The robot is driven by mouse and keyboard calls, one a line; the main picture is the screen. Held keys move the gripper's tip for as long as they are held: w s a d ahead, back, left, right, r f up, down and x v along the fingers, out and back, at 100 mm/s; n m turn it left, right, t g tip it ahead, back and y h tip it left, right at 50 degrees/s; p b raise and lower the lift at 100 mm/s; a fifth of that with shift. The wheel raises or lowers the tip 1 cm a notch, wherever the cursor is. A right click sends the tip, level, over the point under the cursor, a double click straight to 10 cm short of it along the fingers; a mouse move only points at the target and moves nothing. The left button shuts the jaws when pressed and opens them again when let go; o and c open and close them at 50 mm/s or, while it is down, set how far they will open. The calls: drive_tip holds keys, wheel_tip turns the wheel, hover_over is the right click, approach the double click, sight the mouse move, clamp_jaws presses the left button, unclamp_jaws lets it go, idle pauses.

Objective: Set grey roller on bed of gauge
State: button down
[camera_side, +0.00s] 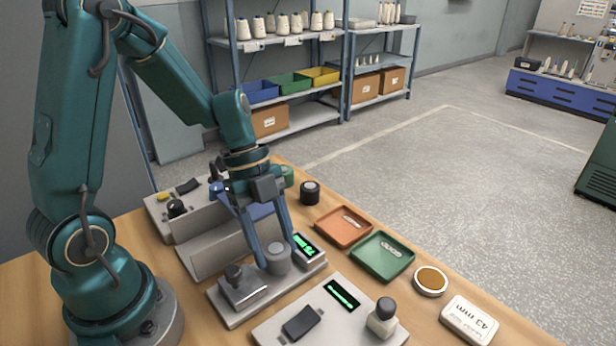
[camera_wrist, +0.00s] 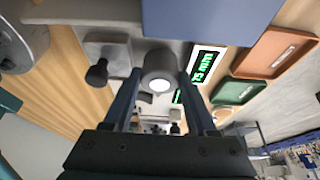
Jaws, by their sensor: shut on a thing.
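The roller is at the bed of the gauge (camera_side: 231,318), between a block with a dark knob (camera_side: 243,287) and the green display (camera_side: 305,245). The display also shows in the wrist view (camera_wrist: 207,64) and appears to read 75 mm. Whether the roller's underside touches the bed cannot be told.
A second device with a green display (camera_side: 342,294) and a knobbed post (camera_side: 382,318) stands in front. An orange tray (camera_side: 330,234), a green tray (camera_side: 368,264), a round brown-topped dish (camera_side: 430,281) and a 43 mm label block (camera_side: 470,320) lie right. A dark cylinder (camera_side: 310,192) stands behind.

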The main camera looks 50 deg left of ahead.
drive_tip(key=shift+f, duration=0.55)
drive_tip(key=shift+c, duration=0.6)
unclamp_jaws()
drive_tip(key=shift+v, duration=2.4)
drive_tip(key=shift+m+t+y, duration=0.5)
drive_tip(key=shift+t+y, duration=0.3)
drive_tip(key=d+r, duration=0.1)
drive_tip(key=r, duration=0.2)
drive_tip(key=s+d+r, duration=0.1)
drive_tip(key=r, duration=0.1)
drive_tip(key=shift+d+r, duration=0.1)
drive_tip(key=shift+d, duration=0.25)
drive_tip(key=s+r+n+t+y, duration=0.3)
drive_tip(key=s+n, duration=0.3)
drive_tip(key=n, duration=1.3)
drive_tip(key=shift+a+t, duration=0.35)
drive_tip(key=shift+t, duration=0.15)
